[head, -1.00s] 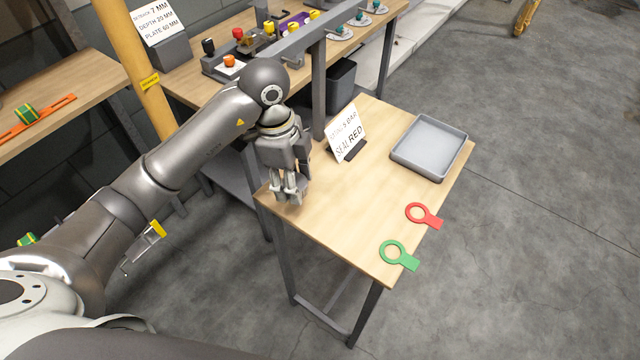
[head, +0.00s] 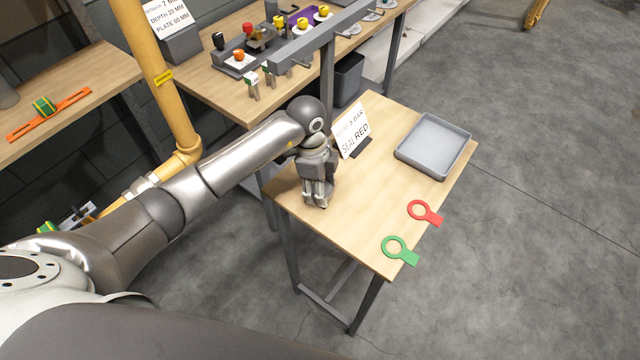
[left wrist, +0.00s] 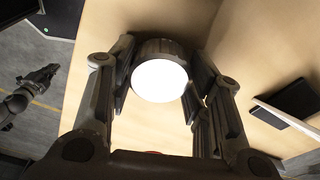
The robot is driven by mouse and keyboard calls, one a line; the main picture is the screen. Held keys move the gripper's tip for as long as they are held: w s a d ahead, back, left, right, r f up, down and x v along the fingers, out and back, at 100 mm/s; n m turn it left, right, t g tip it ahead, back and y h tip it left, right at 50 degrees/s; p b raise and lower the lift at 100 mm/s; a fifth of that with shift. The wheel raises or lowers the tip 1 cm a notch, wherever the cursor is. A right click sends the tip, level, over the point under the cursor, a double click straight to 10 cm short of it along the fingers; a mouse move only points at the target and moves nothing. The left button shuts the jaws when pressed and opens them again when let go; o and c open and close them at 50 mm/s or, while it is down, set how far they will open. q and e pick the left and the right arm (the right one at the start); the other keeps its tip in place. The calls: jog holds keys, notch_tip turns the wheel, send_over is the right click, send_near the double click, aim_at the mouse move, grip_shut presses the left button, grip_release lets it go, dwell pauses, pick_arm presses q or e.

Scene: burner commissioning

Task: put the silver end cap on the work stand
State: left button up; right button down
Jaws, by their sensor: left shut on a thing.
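The work stand (head: 350,225) is a small table with a light wooden top. My left gripper (head: 319,203) is low over its left part, fingers pointing down. In the left wrist view its fingers (left wrist: 158,100) are closed around a round piece, the silver end cap (left wrist: 159,82), whose face shows bright white. I cannot tell whether the cap touches the wood. A dark arm with a gripper (left wrist: 38,76), apparently my right one, shows small at the left wrist view's left edge; its finger state is unclear.
A bench (head: 203,82) with several fittings stands behind. The stand's middle is clear.

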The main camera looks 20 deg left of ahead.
aim_at(314, 186)
pick_arm(q)
jog(key=o, duration=0.7)
jog(key=shift+f, duration=0.15)
jog(key=o, duration=0.4)
jog(key=shift+o, duration=0.2)
notch_tip(314, 186, up, 12)
jog(key=a+b, duration=0.1)
jog(key=b, duration=0.2)
jog(key=shift+a, duration=0.2)
